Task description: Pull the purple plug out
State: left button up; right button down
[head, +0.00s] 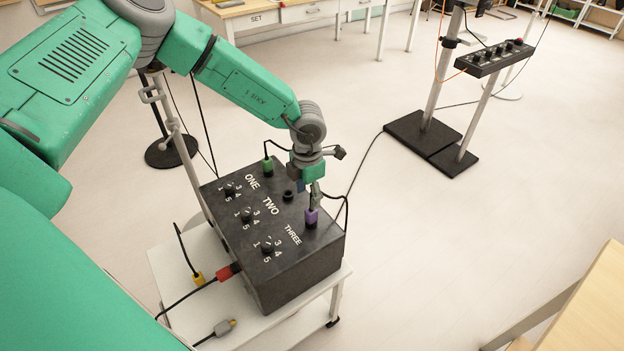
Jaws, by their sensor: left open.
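A black box (300,270) stands on a white cart, with dials labelled ONE, TWO and THREE on its top. The purple plug (311,217) sits upright in the top of the box near its right edge, beside THREE. A black cable loops up beside it. My left gripper (314,197) comes down from above, directly over the purple plug and very close to it. It is open. Its fingers are small here and partly hidden by the gripper body, and I cannot tell whether they touch the plug. My right gripper is not in view.
A green plug (268,166) sits in the box behind, and a red plug (228,271) is at its left side. A yellow plug (197,279) and a grey plug (224,327) lie on the cart (160,262). Open floor lies to the right, before a wooden table (590,310).

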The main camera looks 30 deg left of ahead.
aim_at(312, 211)
pick_arm(q)
notch_tip(312, 211, down, 4)
jog(key=shift+w+r, duration=0.1)
jog(key=shift+d+f, duration=0.3)
jog(key=shift+f, duration=0.2)
jog(key=shift+d+f, duration=0.3)
jog(key=shift+f, duration=0.2)
jog(key=shift+d+f, duration=0.25)
jog(key=shift+f, duration=0.05)
jog(key=shift+d+f, duration=0.1)
jog(key=shift+f, duration=0.3)
jog(key=shift+a+f, duration=0.2)
jog(key=shift+a, duration=0.6)
grip_shut()
jog(key=c, duration=1)
grip_release()
jog(key=shift+d+r, duration=0.1)
jog(key=shift+d, duration=0.25)
jog(key=shift+d+r, duration=0.1)
jog(key=shift+d, duration=0.1)
grip_shut()
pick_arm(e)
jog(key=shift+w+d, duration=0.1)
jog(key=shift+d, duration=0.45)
